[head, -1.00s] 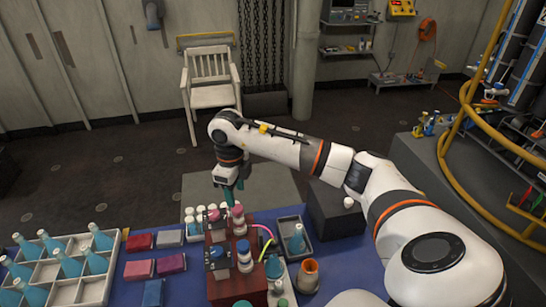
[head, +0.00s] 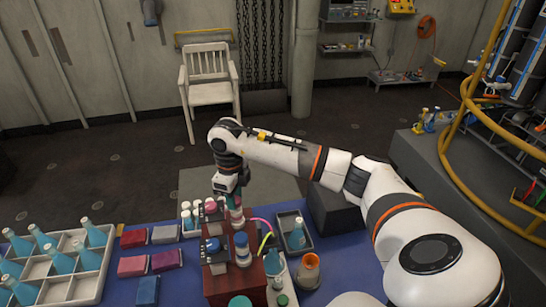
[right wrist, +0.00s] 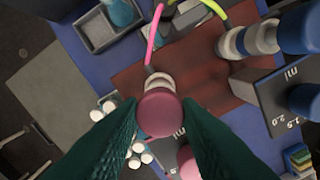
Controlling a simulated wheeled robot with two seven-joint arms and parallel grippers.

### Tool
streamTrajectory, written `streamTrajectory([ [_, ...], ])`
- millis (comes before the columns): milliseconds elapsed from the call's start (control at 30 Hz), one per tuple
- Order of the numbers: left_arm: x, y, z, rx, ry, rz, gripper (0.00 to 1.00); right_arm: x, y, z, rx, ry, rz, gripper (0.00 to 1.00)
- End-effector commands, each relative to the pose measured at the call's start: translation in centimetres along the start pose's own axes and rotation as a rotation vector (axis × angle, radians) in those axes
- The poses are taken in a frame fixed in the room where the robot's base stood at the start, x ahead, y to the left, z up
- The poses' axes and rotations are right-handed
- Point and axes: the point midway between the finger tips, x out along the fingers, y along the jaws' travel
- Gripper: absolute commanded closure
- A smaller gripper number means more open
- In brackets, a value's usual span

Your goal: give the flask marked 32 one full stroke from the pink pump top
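The pink pump top (right wrist: 158,112) sits over a pale collar on the red-brown pump block (head: 232,286). My right gripper (head: 236,208) is down at this pump; in the right wrist view its green fingers (right wrist: 160,106) lie on both sides of the pink top. I cannot tell whether they touch or grip it. A pink tube (right wrist: 151,45) runs from the pump, and its end is hidden. A teal flask (head: 272,264) stands beside the block and another flask (head: 297,234) stands in a grey tray (head: 307,246). No flask marking 32 is readable. My left gripper is not in view.
A second pump with a blue and white top (head: 242,248) stands close by on the block. Small white-capped vials (head: 186,216) crowd its far left. An orange-brown beaker (head: 308,270) is at its right. A flask crate (head: 75,290) and coloured boxes (head: 132,266) lie left.

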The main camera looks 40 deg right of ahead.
Motion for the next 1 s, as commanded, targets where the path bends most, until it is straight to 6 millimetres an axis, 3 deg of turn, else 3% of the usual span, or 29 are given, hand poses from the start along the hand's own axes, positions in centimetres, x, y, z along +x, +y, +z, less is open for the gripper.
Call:
streamTrajectory([
  [1000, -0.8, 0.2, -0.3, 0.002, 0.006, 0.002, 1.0, -1.4, 0.1, 0.0, 0.001, 0.0, 0.001, 0.85],
])
